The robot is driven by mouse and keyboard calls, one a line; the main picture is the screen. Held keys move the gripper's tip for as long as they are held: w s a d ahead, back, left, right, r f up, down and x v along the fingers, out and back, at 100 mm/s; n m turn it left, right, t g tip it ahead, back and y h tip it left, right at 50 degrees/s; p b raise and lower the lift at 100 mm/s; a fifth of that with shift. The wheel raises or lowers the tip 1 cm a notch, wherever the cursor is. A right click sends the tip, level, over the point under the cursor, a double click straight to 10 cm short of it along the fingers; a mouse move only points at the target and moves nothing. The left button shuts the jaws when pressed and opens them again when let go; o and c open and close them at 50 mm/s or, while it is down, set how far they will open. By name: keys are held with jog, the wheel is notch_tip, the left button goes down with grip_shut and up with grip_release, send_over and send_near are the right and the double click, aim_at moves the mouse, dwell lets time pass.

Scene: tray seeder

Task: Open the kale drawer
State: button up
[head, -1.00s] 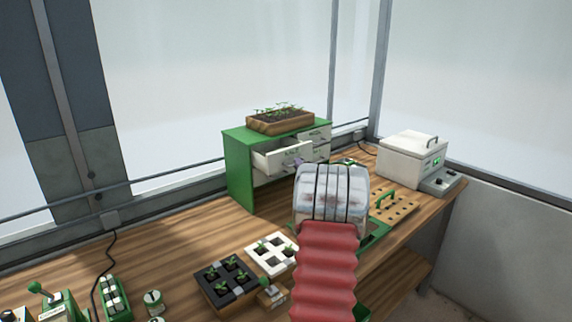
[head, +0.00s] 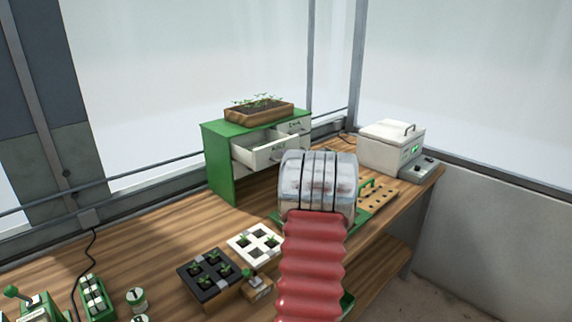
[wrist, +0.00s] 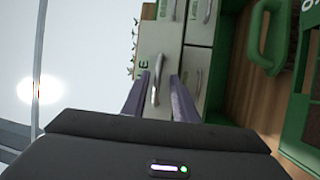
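The green cabinet (head: 220,165) stands at the back of the bench with white drawers. Its upper left drawer (head: 265,152) is pulled out and I see into its top. In the wrist view a white drawer front (wrist: 160,45) with a metal handle (wrist: 156,88) fills the middle; its label is partly hidden, with a final "E" showing. The purple fingers of my gripper (wrist: 160,76) stand apart on either side of this handle, with gaps visible. In the head view my arm hides the fingers.
A wooden planter (head: 258,112) of seedlings sits on the cabinet. A white lidded box (head: 388,150) stands to the right, with a peg board (head: 377,197) before it. Black (head: 203,285) and white (head: 243,248) seedling trays lie in front.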

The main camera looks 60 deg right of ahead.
jog(key=v, duration=1.3)
jog(key=shift+s+a, duration=0.25)
jog(key=shift+s, duration=0.05)
dwell(0.3)
